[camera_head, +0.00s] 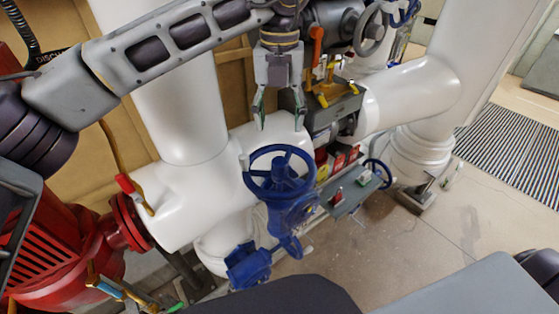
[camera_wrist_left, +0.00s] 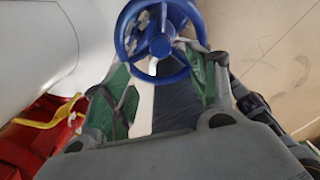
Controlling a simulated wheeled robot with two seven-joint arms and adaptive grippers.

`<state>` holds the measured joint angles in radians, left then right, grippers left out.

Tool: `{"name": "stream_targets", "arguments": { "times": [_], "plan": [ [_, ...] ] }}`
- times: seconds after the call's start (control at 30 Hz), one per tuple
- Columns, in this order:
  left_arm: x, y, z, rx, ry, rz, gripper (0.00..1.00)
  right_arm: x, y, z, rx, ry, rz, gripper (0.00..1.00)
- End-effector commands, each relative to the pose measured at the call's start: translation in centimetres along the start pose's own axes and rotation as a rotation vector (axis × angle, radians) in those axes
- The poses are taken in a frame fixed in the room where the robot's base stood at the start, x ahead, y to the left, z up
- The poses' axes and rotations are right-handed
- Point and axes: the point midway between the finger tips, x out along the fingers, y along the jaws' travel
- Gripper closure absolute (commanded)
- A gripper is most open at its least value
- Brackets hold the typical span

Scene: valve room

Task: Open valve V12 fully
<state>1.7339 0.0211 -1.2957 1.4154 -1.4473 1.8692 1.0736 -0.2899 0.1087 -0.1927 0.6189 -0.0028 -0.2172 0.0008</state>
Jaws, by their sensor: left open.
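A blue valve handwheel (camera_head: 281,170) with spokes and a hub sits on a blue valve body in front of the white pipes, at the middle of the head view. No V12 label on it is readable. My left gripper (camera_head: 279,117) points down, open and empty, above and behind the wheel in the picture, with its green-padded fingers apart. In the left wrist view the blue wheel (camera_wrist_left: 161,44) shows at the top, beyond and between the open fingers (camera_wrist_left: 163,85). I see no clear contact with it. My right gripper is not in view.
A smaller blue handwheel (camera_head: 378,173) stands to the right, near a grey plate (camera_head: 350,193). A grey handwheel (camera_head: 371,30) is at the top.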

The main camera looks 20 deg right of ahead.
Motion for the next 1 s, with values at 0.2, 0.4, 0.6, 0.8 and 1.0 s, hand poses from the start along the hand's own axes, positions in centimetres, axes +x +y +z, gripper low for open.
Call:
{"name": "stream_targets", "arguments": {
  "times": [0.2,0.4,0.6,0.8,1.0],
  "plan": [
    [1.9,0.0,0.0,0.000,0.002,-0.001,0.42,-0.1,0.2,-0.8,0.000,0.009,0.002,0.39],
    [4.4,0.0,0.0,0.001,0.002,-0.001,0.42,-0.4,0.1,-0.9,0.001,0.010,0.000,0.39],
    [7.0,0.0,-0.1,0.001,0.002,-0.001,0.42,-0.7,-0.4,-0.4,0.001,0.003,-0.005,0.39],
    [9.6,0.0,0.0,0.000,0.002,-0.001,0.42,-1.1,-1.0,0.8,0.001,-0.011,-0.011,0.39],
    [11.9,0.0,0.0,0.000,0.001,-0.002,0.42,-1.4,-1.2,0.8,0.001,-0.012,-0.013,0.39]
  ]
}}
